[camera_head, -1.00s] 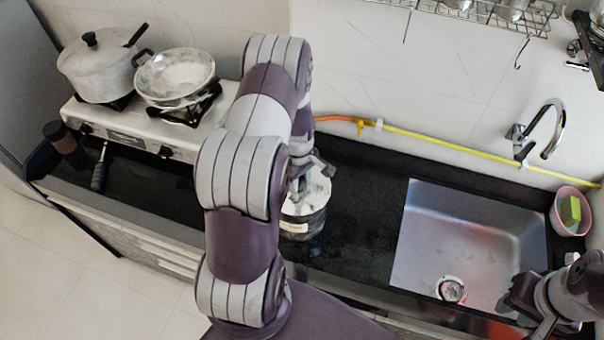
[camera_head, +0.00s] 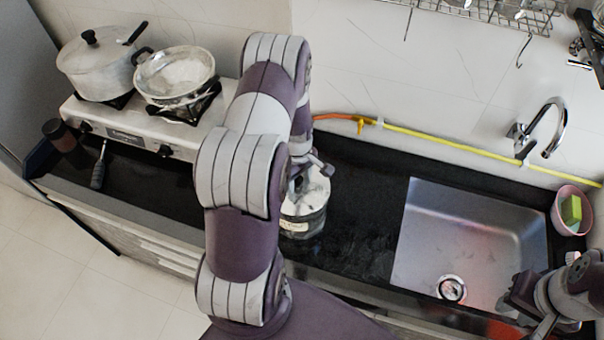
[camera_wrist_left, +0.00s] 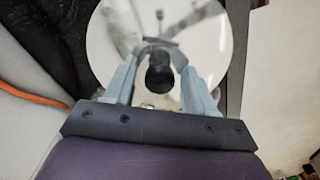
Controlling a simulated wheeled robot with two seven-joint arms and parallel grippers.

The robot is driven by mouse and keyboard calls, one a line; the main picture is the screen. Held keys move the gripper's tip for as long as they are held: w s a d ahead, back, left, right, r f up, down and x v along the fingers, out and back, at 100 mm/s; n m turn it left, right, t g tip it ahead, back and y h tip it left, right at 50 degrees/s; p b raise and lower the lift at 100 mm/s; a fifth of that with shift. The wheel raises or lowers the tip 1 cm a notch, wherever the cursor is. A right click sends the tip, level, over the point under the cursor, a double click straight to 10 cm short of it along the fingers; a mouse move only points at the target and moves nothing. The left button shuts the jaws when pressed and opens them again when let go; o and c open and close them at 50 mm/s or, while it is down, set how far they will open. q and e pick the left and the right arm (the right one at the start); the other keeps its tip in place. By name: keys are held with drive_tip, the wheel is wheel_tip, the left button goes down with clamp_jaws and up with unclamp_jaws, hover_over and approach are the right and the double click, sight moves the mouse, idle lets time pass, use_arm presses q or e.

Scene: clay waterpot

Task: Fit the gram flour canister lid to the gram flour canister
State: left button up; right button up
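The gram flour canister (camera_head: 303,222) stands on the black counter, left of the sink, partly hidden by my left arm. Its pale round lid (camera_head: 318,188) appears to be on top; whether it is seated flush I cannot tell. In the left wrist view the shiny lid (camera_wrist_left: 108,45) shows a black knob (camera_wrist_left: 160,75) between the fingers of my left gripper (camera_wrist_left: 160,46). The fingers reach around the knob, but their grip is unclear. In the head view my left gripper (camera_head: 305,178) is over the lid. My right gripper (camera_head: 522,298) is at the sink's front right corner, its fingers unclear.
A stove (camera_head: 135,126) with a lidded pot (camera_head: 98,68) and a pan (camera_head: 175,75) stands at left. A yellow hose (camera_head: 450,146) runs along the wall.

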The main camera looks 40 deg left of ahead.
use_arm(q)
drive_tip(key=shift+r, duration=0.1)
drive_tip(key=shift+r, duration=0.25)
wheel_tip(320, 180, up, 12)
drive_tip(key=b, duration=0.4)
drive_tip(key=shift+w, duration=0.1)
